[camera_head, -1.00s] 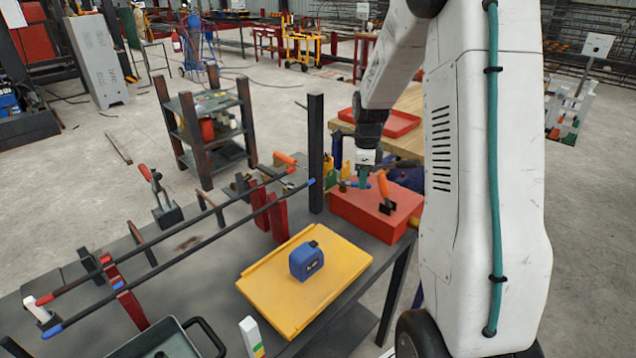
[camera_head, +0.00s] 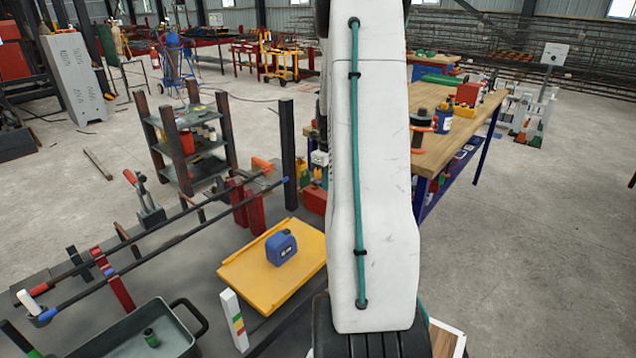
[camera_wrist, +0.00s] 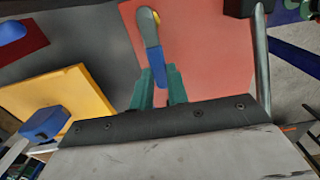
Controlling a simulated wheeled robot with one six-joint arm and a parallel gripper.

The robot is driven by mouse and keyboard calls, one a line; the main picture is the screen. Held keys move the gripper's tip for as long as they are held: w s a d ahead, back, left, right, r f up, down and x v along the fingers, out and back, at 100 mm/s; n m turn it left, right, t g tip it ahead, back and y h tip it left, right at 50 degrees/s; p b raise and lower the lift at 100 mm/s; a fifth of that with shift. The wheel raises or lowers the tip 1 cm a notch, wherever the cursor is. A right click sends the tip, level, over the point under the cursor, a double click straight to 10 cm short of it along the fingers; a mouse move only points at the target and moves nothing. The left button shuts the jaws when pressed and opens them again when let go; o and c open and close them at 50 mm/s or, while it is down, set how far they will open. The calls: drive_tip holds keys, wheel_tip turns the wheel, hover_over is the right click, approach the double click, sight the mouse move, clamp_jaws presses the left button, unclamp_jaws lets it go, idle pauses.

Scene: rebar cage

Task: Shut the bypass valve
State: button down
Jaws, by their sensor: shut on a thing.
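My gripper (camera_wrist: 157,82), with green fingers, is shut on a blue lever (camera_wrist: 152,52) in the wrist view. The valve body is not clearly visible, so I cannot tell whether this lever belongs to the bypass valve. In the head view, my arm hides most of the gripper. Part of a red box (camera_head: 315,200) shows beside the arm, behind the yellow tray.
A grey bin (camera_head: 185,345) stands in front. A wooden table (camera_head: 470,115) is behind right.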

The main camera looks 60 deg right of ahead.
idle(0.3)
drive_tip(key=c, duration=1.4)
unclamp_jaws()
drive_tip(key=shift+o, duration=0.2)
wheel_tip(320, 180, up, 8)
drive_tip(key=shift+f, duration=0.25)
drive_tip(key=shift+r, duration=0.15)
